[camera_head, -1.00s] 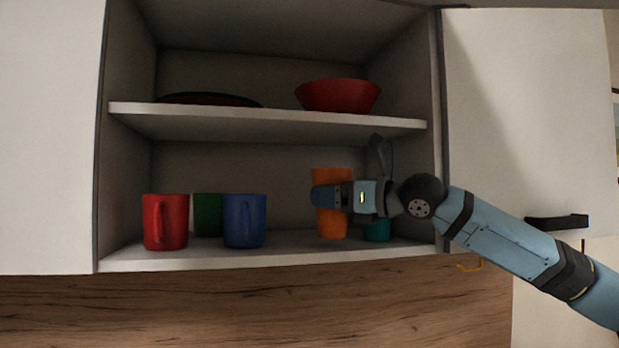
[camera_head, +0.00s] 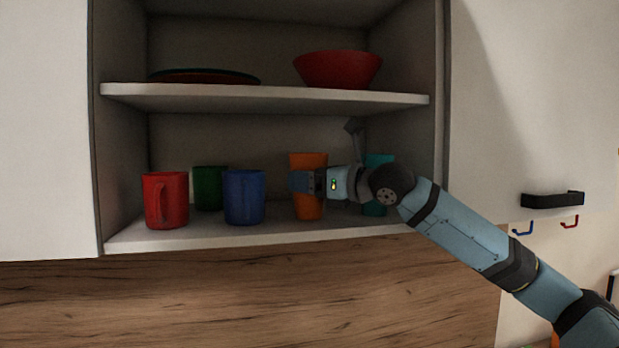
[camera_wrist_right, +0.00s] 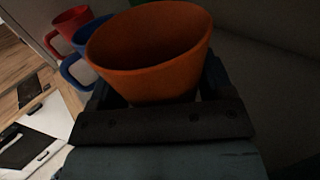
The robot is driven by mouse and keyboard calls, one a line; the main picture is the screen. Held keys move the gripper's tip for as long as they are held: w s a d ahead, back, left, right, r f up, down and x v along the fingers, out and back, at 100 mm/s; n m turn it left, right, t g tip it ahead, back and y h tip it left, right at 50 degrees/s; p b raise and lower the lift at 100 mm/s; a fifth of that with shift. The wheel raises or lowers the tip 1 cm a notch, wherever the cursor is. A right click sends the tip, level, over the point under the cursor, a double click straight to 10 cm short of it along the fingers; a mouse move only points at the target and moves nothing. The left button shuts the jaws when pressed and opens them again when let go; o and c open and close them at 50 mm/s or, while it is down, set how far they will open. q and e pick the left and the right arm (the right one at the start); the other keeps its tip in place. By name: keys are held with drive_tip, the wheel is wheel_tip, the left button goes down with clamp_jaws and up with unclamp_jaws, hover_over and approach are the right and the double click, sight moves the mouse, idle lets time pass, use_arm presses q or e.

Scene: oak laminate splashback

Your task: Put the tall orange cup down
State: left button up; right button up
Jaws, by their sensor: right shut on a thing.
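The tall orange cup (camera_head: 309,207) is upright at the lower shelf, right of the blue mug. My right gripper (camera_head: 306,182) is shut on it, and the gripper hides part of its middle. The cup's base looks at or just above the shelf surface; I cannot tell if it touches. In the right wrist view the orange cup (camera_wrist_right: 150,50) fills the space between the fingers, its open rim towards the camera. My left gripper is not in view.
On the lower shelf (camera_head: 270,235) stand a red mug (camera_head: 166,200), a green mug (camera_head: 208,188), a blue mug (camera_head: 244,197) and a teal cup (camera_head: 375,208), partly behind my right gripper. The upper shelf (camera_head: 270,96) holds a red bowl (camera_head: 337,70) and dark plates (camera_head: 204,76).

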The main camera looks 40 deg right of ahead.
drive_tip(key=shift+w+f, duration=0.1)
drive_tip(key=o, duration=0.5)
drive_tip(key=shift+f, duration=0.1)
drive_tip(key=o, duration=0.5)
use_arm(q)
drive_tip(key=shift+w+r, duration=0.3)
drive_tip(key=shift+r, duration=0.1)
